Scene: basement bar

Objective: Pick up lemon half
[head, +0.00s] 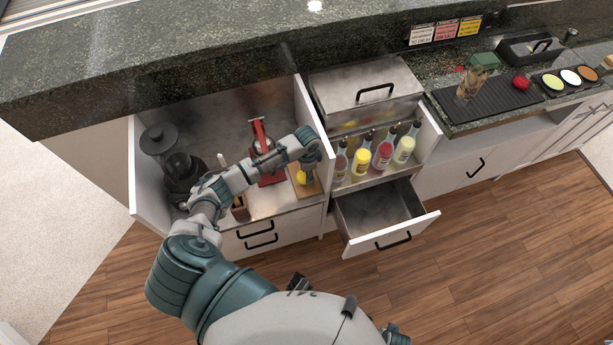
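A yellow lemon half (301,178) lies on a wooden cutting board (311,190) at the right end of the recessed counter. My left arm reaches over this counter from the lower left. Its gripper (312,164) points down right above the lemon half, close to it. The gripper hides part of the board and perhaps part of the lemon. Its fingers are too small and dark to tell whether they are open or shut, or whether they touch the lemon. My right gripper cannot be made out.
A red juicer press (264,150) stands left of the board, and a dark blender (173,165) farther left. A white partition is just right of the board, with sauce bottles (382,155) beyond it. An open drawer (383,215) juts out below them.

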